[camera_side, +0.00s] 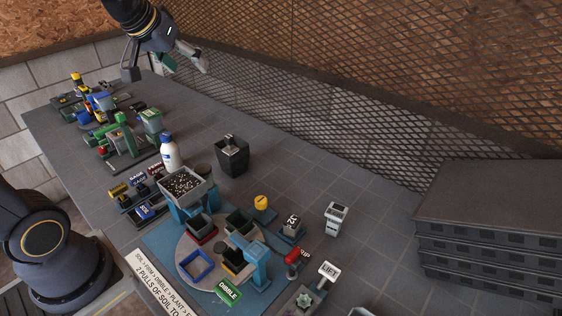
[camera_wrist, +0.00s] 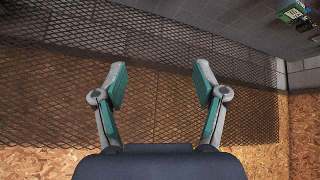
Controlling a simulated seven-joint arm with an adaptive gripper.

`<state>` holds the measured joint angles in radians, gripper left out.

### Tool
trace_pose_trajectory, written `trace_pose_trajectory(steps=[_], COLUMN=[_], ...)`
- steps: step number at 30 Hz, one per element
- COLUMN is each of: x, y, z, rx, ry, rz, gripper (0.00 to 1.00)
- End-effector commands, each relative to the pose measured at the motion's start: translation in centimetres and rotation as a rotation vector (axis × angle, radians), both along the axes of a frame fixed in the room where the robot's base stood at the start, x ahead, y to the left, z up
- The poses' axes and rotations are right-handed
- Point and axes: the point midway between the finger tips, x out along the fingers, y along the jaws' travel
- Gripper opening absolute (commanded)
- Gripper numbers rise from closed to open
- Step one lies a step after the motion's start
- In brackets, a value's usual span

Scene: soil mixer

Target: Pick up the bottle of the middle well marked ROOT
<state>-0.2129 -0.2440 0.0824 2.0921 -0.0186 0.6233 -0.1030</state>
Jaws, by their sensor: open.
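A larger white bottle with a blue cap (camera_side: 170,153) stands upright behind the hopper. My gripper (camera_side: 168,70) is high over the table's far end, well away from the rack. In the wrist view my gripper (camera_wrist: 162,82) is open and empty, facing the mesh wall; the rack is out of that view.
A grey hopper of dark speckled soil (camera_side: 181,186) stands over a round turntable (camera_side: 190,262) with several square pots. A black bin (camera_side: 232,157) is behind it. Green and blue devices (camera_side: 122,140) fill the far left. Stacked dark trays (camera_side: 490,225) are at right. The table's back strip is mostly clear.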

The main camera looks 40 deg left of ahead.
Motion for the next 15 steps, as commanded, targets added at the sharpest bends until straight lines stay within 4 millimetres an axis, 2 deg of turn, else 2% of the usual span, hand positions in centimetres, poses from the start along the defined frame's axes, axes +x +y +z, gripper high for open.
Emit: trace_pose_trajectory(steps=[1,4,6,9,12,15], x=[1.8,3.9,4.3,3.4,1.8,0.2], y=[3.5,10.1,14.4,19.3,22.2,23.4], z=[-1.5,-4.7,-7.5,-11.7,-15.3,-17.7], rx=[-0.008,-0.016,-0.023,-0.037,-0.058,-0.077], ry=[0.025,0.063,0.101,0.165,0.229,0.274], rz=[0.079,0.216,0.301,0.396,0.457,0.492], gripper=[0.72,0.72,0.72,0.72,0.72,0.72])
